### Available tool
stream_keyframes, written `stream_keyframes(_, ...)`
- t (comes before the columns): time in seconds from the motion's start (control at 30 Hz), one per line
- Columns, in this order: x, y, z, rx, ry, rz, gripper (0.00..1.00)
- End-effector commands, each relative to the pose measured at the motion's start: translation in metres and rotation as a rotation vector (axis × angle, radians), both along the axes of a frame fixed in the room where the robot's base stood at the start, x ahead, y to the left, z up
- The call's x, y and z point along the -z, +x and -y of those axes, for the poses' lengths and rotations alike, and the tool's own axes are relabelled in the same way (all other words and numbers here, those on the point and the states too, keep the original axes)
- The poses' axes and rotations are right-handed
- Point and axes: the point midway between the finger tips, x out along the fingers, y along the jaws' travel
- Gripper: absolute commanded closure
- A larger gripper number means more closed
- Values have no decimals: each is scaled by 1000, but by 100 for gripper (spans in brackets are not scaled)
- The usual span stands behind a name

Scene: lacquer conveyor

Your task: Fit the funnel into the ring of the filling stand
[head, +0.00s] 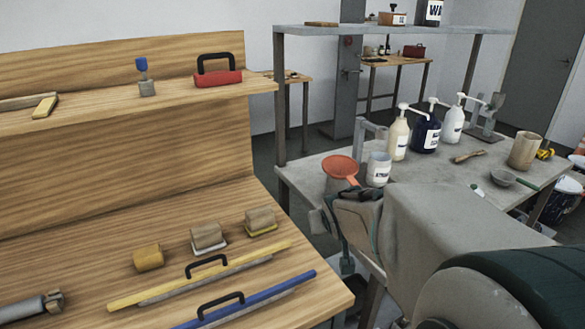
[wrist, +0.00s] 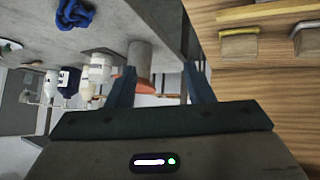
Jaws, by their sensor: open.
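The orange-red funnel (head: 341,168) shows bowl up at the near left corner of the grey table, just beyond my gripper (head: 357,196). My gripper hides its lower part. In the wrist view, which is turned over, the funnel (wrist: 147,88) shows between my open fingers (wrist: 160,86), partly behind the left one, in line with a grey-brown cylinder (wrist: 140,58). I cannot tell whether the fingers touch it. A grey upright frame (head: 376,133), perhaps the filling stand, stands behind the funnel. I cannot make out its ring or whether the funnel sits in it.
A white labelled jar (head: 378,170) stands close right of the funnel. A wooden bench (head: 80,245) with tools is at left.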

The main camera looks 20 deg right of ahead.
Motion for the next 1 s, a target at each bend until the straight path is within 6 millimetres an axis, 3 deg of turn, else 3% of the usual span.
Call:
stream_keyframes(0.03,9,13,22,14,-23,57,53)
stream_keyframes(0.1,9,29,47,12,-53,147,53)
stream_keyframes(0.23,12,53,86,-20,-90,304,53)
stream_keyframes(0.5,30,65,143,-154,-75,590,53)
stream_keyframes(0.83,43,48,162,-286,14,775,53)
stream_keyframes(1.0,42,64,162,-301,24,791,53)
